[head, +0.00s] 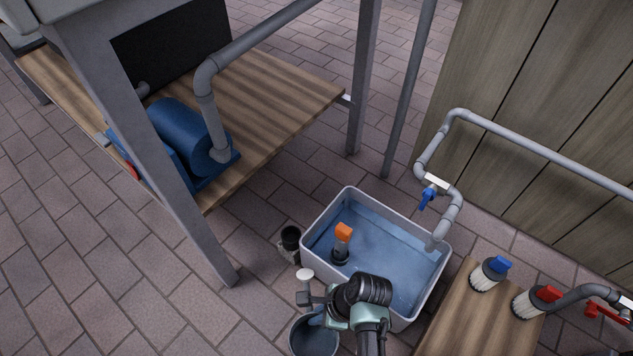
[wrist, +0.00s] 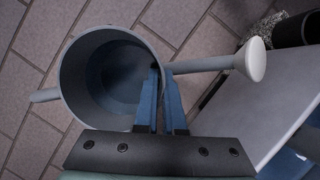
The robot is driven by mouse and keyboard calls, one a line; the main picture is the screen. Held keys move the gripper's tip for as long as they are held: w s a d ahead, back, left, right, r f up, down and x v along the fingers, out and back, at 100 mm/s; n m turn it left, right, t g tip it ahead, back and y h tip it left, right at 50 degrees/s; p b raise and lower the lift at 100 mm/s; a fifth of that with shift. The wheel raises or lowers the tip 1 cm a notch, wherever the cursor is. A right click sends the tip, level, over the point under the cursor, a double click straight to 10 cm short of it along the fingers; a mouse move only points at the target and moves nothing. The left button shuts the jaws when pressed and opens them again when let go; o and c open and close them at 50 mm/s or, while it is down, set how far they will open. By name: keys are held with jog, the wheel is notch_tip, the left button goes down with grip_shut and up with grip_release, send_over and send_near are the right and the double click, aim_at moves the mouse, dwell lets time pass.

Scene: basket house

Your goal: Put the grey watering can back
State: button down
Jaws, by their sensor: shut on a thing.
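The grey watering can (head: 309,338) is at the bottom middle of the head view, left of the near corner of the water tub. Its spout ends in a pale round head (head: 305,275). In the wrist view I look down into the can's open mouth, with the spout (wrist: 200,66) to the right and a handle stub at the left. My gripper (head: 319,318) is shut on the can's rim on the spout side; its blue fingers also show in the wrist view (wrist: 163,85). My arm hides part of the can. Whether its base touches the floor cannot be told.
A grey tub (head: 428,291) of water holds an orange-topped item (head: 342,236). A small dark container (head: 290,240) stands beside it. A pump table (head: 270,90) is at upper left. Brick floor at lower left is clear.

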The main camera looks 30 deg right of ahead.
jog(key=shift+f+b, duration=0.7)
jog(key=shift+f, duration=0.45)
jog(key=shift+f, duration=0.15)
jog(key=c, duration=1)
grip_release()
jog(key=p+v, duration=0.9)
jog(key=v, duration=0.3)
